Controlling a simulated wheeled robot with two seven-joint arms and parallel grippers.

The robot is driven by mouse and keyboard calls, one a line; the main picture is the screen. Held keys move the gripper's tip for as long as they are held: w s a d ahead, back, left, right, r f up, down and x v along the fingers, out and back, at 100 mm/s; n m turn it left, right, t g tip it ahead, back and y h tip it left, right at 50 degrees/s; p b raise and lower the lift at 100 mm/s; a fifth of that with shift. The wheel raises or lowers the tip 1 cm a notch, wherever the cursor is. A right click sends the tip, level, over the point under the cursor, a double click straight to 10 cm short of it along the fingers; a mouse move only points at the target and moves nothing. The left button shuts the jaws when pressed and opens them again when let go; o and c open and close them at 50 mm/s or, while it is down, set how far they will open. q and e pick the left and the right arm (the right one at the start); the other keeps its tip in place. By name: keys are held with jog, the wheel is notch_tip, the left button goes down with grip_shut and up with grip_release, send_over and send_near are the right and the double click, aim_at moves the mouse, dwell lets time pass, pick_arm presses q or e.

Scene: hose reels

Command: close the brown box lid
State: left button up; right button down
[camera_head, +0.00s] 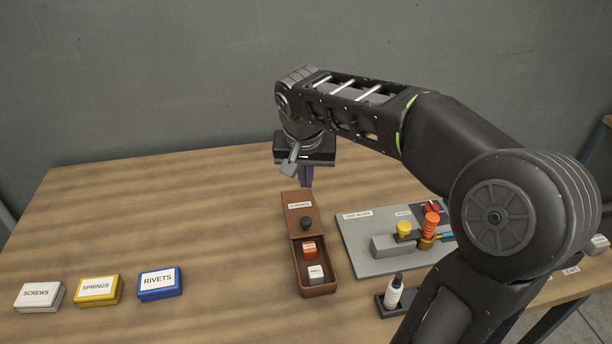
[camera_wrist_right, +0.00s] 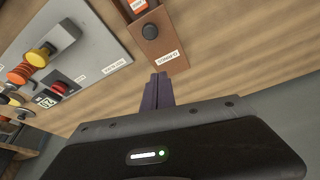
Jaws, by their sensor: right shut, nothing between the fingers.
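The brown box (camera_head: 319,289) stands on the table in the head view, its near half open. An orange block (camera_head: 309,249) and a white block (camera_head: 316,273) lie inside. Its brown lid (camera_head: 293,217), with a label and a black knob (camera_head: 306,223), covers the far half. My right gripper (camera_head: 306,184) is shut and empty just beyond the lid's far end. In the wrist view the lid (camera_wrist_right: 160,50) and knob (camera_wrist_right: 150,32) lie ahead of the shut fingers (camera_wrist_right: 158,80). I cannot tell whether the fingertips touch the lid. My left gripper is not in view.
A grey board (camera_head: 364,260) with a yellow knob, orange part and red switch lies right of the box. A white bottle (camera_head: 393,292) stands in a dark tray near the front. White, yellow and blue labelled boxes (camera_head: 98,290) sit at left. The table between is clear.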

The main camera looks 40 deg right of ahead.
send_over(306, 207)
jog(key=f, duration=0.4)
jog(key=s+f, duration=0.1)
jog(key=f, duration=0.1)
jog(key=shift+a+f+p, duration=0.2)
jog(key=shift+f+p, duration=0.1)
jog(key=shift+p, duration=0.05)
jog(key=shift+s+a+f, duration=0.1)
jog(key=shift+s+a, duration=0.05)
jog(key=shift+a, duration=0.05)
jog(key=shift+s+a+p, duration=0.55)
jog(key=shift+s+a, duration=0.5)
jog(key=shift+s, duration=0.05)
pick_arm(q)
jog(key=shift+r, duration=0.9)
pick_arm(e)
jog(key=shift+f, duration=0.1)
jog(key=shift+a, duration=0.1)
jog(key=shift+s, duration=0.1)
